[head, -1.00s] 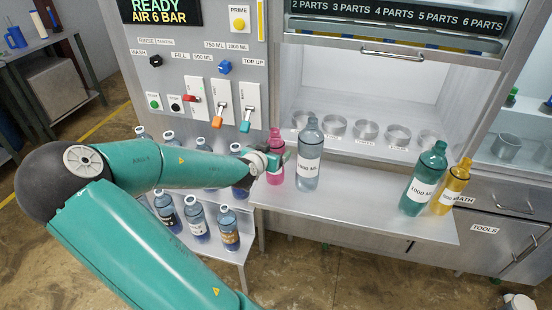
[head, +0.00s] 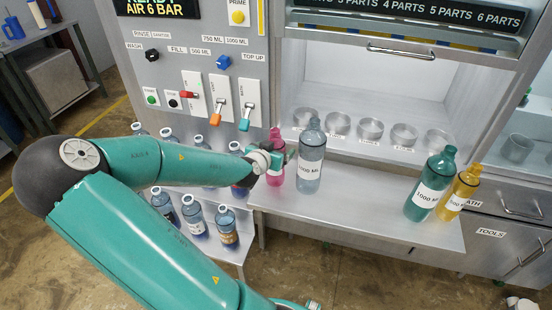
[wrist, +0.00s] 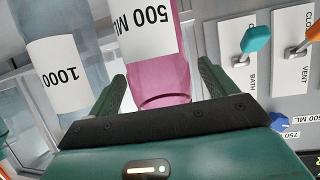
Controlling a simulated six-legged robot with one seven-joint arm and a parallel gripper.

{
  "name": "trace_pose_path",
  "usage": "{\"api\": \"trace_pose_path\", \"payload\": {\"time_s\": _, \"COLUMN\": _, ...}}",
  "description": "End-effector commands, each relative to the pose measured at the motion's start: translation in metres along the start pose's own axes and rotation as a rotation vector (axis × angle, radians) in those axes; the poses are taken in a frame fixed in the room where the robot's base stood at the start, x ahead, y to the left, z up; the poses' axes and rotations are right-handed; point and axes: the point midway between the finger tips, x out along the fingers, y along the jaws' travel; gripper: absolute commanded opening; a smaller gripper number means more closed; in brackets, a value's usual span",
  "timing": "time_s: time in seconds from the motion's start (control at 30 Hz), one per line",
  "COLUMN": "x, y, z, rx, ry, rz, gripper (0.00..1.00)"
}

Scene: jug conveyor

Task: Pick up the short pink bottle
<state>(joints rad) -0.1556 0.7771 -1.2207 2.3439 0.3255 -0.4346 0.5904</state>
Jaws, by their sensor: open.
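The short pink bottle (head: 275,180), labelled 500 ML, stands upright at the left end of the steel shelf. My gripper (head: 283,158) is at the bottle's upper part and hides some of it. In the wrist view the pink bottle (wrist: 166,90) lies between the two fingers of my open gripper (wrist: 162,76), with a visible gap on at least the right side.
A grey-blue 1000 ML bottle (head: 310,165) stands close to the right of the pink one. A green bottle (head: 431,185) and a yellow bottle (head: 458,190) stand at the shelf's right. Several blue bottles (head: 195,215) stand on a lower rack at left. Valve levers (head: 216,118) are behind.

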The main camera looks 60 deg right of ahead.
Motion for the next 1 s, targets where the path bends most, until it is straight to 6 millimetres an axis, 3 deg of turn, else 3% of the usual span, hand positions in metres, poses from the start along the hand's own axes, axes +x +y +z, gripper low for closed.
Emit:
{"api": "trace_pose_path", "payload": {"time_s": 0.37, "x": -0.0037, "y": 0.0006, "z": 0.0031, "rx": 0.0, "ry": 0.0, "rz": -0.001, "gripper": 0.84}}
{"api": "trace_pose_path", "payload": {"time_s": 0.6, "x": -0.0041, "y": 0.0006, "z": 0.0032, "rx": 0.0, "ry": 0.0, "rz": -0.001, "gripper": 0.37}}
{"api": "trace_pose_path", "payload": {"time_s": 1.0, "x": -0.004, "y": 0.0, "z": -0.0018, "rx": 0.001, "ry": 0.0, "rz": -0.001, "gripper": 0.36}}
